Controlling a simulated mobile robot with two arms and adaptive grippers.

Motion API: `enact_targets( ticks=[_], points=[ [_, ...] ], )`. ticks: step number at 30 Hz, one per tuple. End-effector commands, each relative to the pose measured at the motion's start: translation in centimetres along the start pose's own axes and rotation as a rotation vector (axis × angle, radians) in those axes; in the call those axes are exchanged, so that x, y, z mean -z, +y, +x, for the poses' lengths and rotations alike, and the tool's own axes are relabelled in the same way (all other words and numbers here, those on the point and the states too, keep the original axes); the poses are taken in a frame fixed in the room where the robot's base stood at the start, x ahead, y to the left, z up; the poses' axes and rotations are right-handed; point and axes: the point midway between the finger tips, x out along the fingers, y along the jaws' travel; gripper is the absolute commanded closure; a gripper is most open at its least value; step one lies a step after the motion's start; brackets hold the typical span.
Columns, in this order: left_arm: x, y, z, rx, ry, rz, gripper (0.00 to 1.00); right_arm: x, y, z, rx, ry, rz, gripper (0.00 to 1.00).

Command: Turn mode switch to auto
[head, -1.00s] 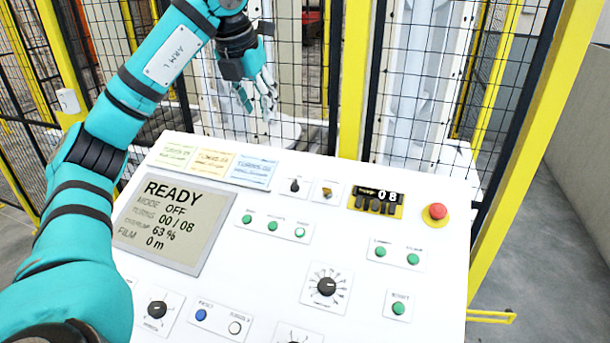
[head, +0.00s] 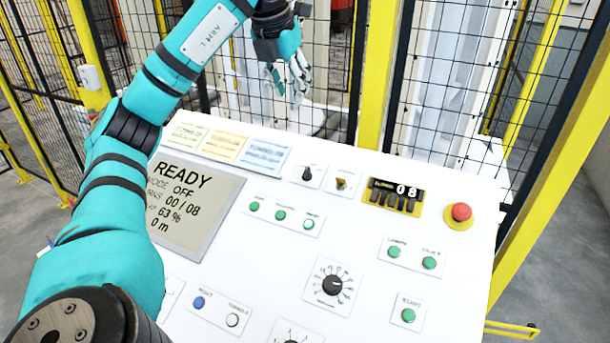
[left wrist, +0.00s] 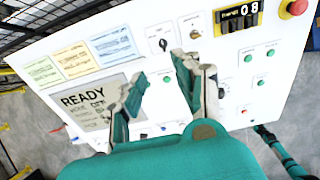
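The white control panel (head: 262,300) has a small black rotary switch (head: 307,174) near its top edge, probably the mode switch; its label is too small to read. It also shows in the left wrist view (left wrist: 162,43). The screen (head: 190,208) reads READY and mode OFF. My left gripper (head: 287,88) is beyond the panel's far edge in the head view, above and slightly left of the switch, apart from it. In the left wrist view its two fingers (left wrist: 160,88) are spread and empty. Part of my right arm shows at lower right there; its gripper state is unclear.
A key switch (head: 341,184) sits right of the black switch, beside a counter (head: 393,196) showing 08. A red emergency button (head: 461,213) is at the right. Green buttons and a large dial (head: 332,285) lie nearer. A mesh fence with yellow posts (head: 384,75) stands behind.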

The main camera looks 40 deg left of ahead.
Motion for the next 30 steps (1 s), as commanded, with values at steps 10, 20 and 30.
enact_targets(
  ticks=[10,20,30],
  points=[
    [2.0,0.0,4.9,0.000,0.000,0.000,0.68,-0.3,0.0,5.3,-0.001,0.004,0.000,0.42],
    [2.9,-0.1,7.8,0.000,0.002,0.001,0.68,-0.4,0.0,7.9,-0.001,0.006,0.000,0.42],
    [2.9,0.1,13.8,-0.003,0.006,-0.001,0.68,-0.5,0.1,9.2,-0.002,0.005,-0.001,0.42]
  ],
)
